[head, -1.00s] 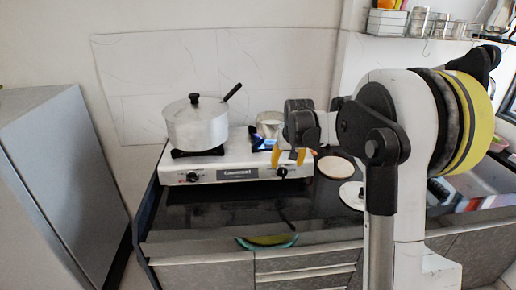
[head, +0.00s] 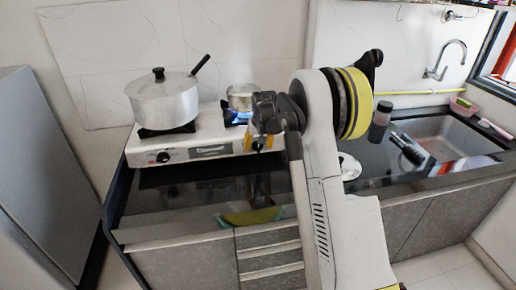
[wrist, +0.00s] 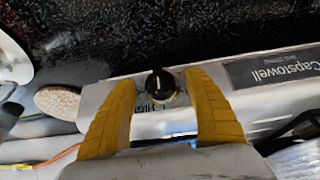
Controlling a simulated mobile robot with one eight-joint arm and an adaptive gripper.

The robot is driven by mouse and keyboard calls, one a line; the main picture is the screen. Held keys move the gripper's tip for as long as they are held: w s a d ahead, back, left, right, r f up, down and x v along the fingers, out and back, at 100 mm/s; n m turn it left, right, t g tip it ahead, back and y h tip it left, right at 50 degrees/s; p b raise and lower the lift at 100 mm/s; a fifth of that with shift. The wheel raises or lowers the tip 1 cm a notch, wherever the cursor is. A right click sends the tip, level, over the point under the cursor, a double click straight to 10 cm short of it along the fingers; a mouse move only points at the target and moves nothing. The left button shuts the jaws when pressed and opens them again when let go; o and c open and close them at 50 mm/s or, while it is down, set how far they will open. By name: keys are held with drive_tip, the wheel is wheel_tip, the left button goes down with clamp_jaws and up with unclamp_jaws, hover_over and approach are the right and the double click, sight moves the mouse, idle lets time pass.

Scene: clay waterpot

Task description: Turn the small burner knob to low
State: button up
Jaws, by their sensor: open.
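The small burner knob (wrist: 160,85) is black with a white pointer line and sits on the white front panel of the stove. In the wrist view it lies between the yellow fingers of my gripper (wrist: 162,100), which are open, with a gap on each side. In the head view my gripper (head: 258,148) is at the right part of the stove front, and the knob is mostly hidden behind it. The white gas stove (head: 210,150) stands on the black counter. A blue flame (head: 240,117) burns under the small pot (head: 241,92).
A large lidded pot (head: 163,104) stands on the left burner, above the other knob (head: 163,157). A round coaster (wrist: 58,101) lies beside the stove. A sink (head: 440,135) and dark bottles (head: 380,122) are to the right.

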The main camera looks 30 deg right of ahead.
drive_tip(key=shift+c, duration=0.5)
drive_tip(key=c, duration=1.1)
drive_tip(key=shift+h, duration=0.3)
drive_tip(key=shift+a+n+h, duration=0.2)
drive_tip(key=shift+n+h, duration=0.5)
drive_tip(key=shift+h, duration=0.5)
drive_tip(key=h, duration=0.1)
drive_tip(key=n+h, duration=0.1)
drive_tip(key=h, duration=0.1)
drive_tip(key=shift+w+a+f+n+g, duration=0.1)
drive_tip(key=shift+a+f+n+g, duration=0.1)
drive_tip(key=shift+n+g, duration=0.15)
drive_tip(key=n+h+b, duration=0.2)
drive_tip(key=h, duration=0.1)
drive_tip(key=shift+f, duration=0.15)
drive_tip(key=shift+n+h+b, duration=0.55)
drive_tip(key=shift+h+b, duration=0.3)
drive_tip(key=shift+h, duration=0.45)
